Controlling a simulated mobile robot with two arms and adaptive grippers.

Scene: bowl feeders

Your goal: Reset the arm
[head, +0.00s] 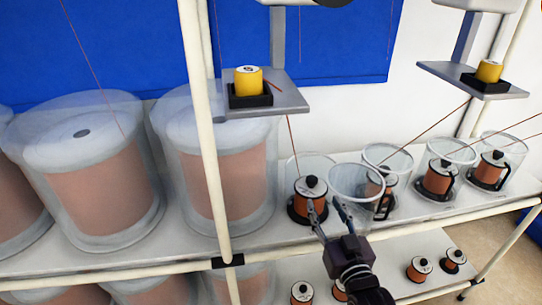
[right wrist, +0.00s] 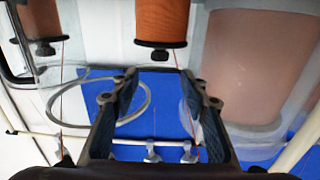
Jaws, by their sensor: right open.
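My right gripper (head: 327,210) reaches up from the lower middle of the head view. Its two fingers are spread, with nothing seen between them. A copper-coloured spool with a white top and black knob (head: 311,188) stands on the shelf just beyond the left fingertip. A clear, tilted cup (head: 355,190) is close to the right fingertip; I cannot tell whether they touch. In the right wrist view the open fingers (right wrist: 157,85) frame an empty gap, with an orange spool (right wrist: 162,22) beyond it at the top. My left gripper is not in view.
Several spools in clear cups (head: 438,178) line the white shelf (head: 250,248) to the right. Large clear drums (head: 85,165) fill the left. A cream upright post (head: 205,130) stands left of my arm. Small spools (head: 419,269) sit on the lower shelf.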

